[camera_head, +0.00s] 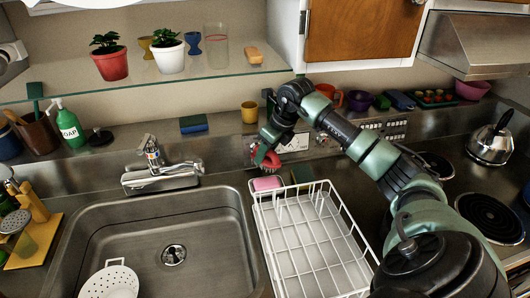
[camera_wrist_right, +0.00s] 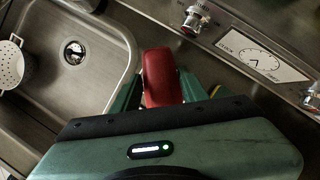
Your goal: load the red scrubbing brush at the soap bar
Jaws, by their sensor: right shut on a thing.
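The red scrubbing brush (camera_head: 268,160) is held in my right gripper (camera_head: 262,150), just above and behind the pink soap bar (camera_head: 267,183). A small gap shows between brush and soap in the head view. In the right wrist view the red brush (camera_wrist_right: 161,78) sits between the two green fingers of my right gripper (camera_wrist_right: 158,92). The soap bar is hidden in that view. My left gripper is not in view.
The steel sink (camera_head: 150,225) with a white strainer (camera_head: 110,281) is to the left. A faucet (camera_head: 158,170) rises behind the sink. A glass shelf (camera_head: 150,82) with plants hangs above.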

